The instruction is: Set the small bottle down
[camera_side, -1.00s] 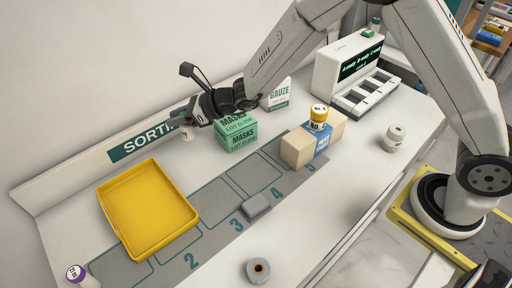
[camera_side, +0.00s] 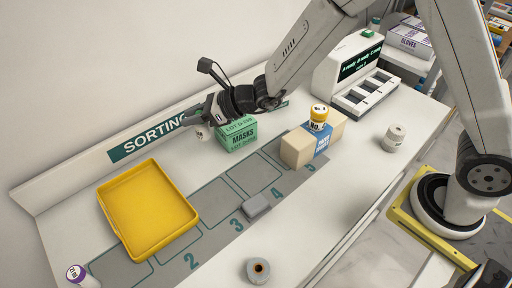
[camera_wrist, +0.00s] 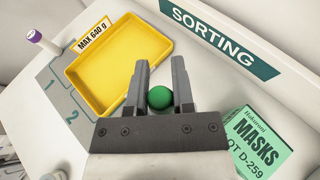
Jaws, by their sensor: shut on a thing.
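My gripper (camera_wrist: 160,82) is shut on the bottle. I cannot tell whether the bottle's base touches the table. The yellow tray (camera_side: 188,226) lies to the left of the gripper in the side view, apart from it.
The SORTING ledge (camera_side: 120,158) runs behind. A grey block (camera_side: 256,206) lies on the numbered mat. A white jar (camera_side: 395,138) and tape roll (camera_side: 258,270) stand apart.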

